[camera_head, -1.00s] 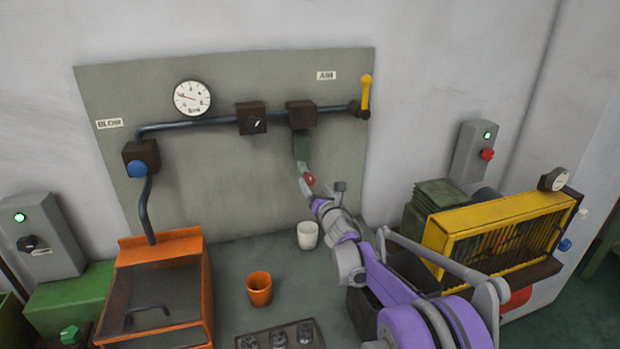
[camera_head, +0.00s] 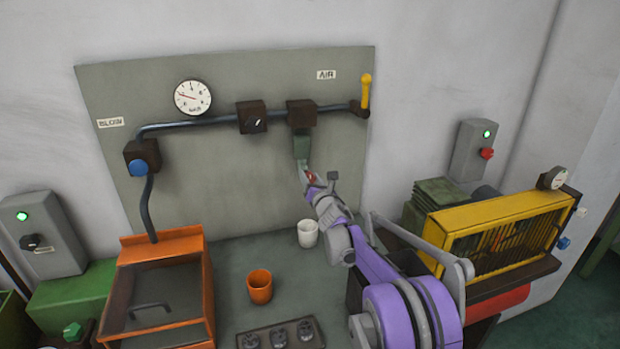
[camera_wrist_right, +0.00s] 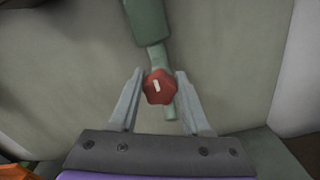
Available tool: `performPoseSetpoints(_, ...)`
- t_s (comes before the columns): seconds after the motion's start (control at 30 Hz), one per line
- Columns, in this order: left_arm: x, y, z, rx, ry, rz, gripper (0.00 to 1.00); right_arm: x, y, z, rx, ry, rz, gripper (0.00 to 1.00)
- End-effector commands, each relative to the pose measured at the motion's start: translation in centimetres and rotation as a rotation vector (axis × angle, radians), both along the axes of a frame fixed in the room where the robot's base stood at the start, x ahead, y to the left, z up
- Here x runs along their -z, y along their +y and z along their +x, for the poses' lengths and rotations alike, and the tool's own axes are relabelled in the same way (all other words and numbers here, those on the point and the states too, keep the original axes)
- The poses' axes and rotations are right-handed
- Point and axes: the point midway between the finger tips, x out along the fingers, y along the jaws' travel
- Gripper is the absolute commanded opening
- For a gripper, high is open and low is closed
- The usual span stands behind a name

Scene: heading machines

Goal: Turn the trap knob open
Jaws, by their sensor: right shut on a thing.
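The red trap knob (camera_wrist_right: 159,87) sits at the lower end of the green trap (camera_head: 301,146), which hangs under a dark block on the air pipe. A pale mark on the knob stands close to upright in the right wrist view. My right gripper (camera_head: 308,177) reaches up to the knob from below. In the right wrist view its two fingers (camera_wrist_right: 157,84) are on either side of the knob, shut on it. The knob is mostly hidden by the gripper in the head view. My left gripper is not in view.
A white cup (camera_head: 308,233) and an orange cup (camera_head: 259,287) stand on the bench below the panel. A yellow guard (camera_head: 500,235) is to the right of my arm. An orange box (camera_head: 160,250) stands at the left.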

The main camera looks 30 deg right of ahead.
Motion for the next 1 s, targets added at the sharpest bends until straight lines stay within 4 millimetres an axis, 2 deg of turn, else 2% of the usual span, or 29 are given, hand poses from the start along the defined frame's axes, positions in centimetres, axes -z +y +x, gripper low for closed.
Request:
performPoseSetpoints(0.03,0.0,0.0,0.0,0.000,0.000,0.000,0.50,0.0,0.0,0.0,0.000,0.000,0.000,0.15)
performPoseSetpoints(0.1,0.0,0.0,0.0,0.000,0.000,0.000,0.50,0.0,0.0,0.0,0.000,0.000,0.000,0.02)
performPoseSetpoints(0.13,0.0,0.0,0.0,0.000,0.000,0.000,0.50,0.0,0.0,0.0,0.000,0.000,0.000,0.00)
performPoseSetpoints(0.57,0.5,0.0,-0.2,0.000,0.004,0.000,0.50,0.1,0.0,0.0,0.000,-0.018,0.081,0.00)
performPoseSetpoints(1.0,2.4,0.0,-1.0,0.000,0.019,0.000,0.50,0.3,-0.2,-0.1,0.000,-0.104,0.439,0.00)
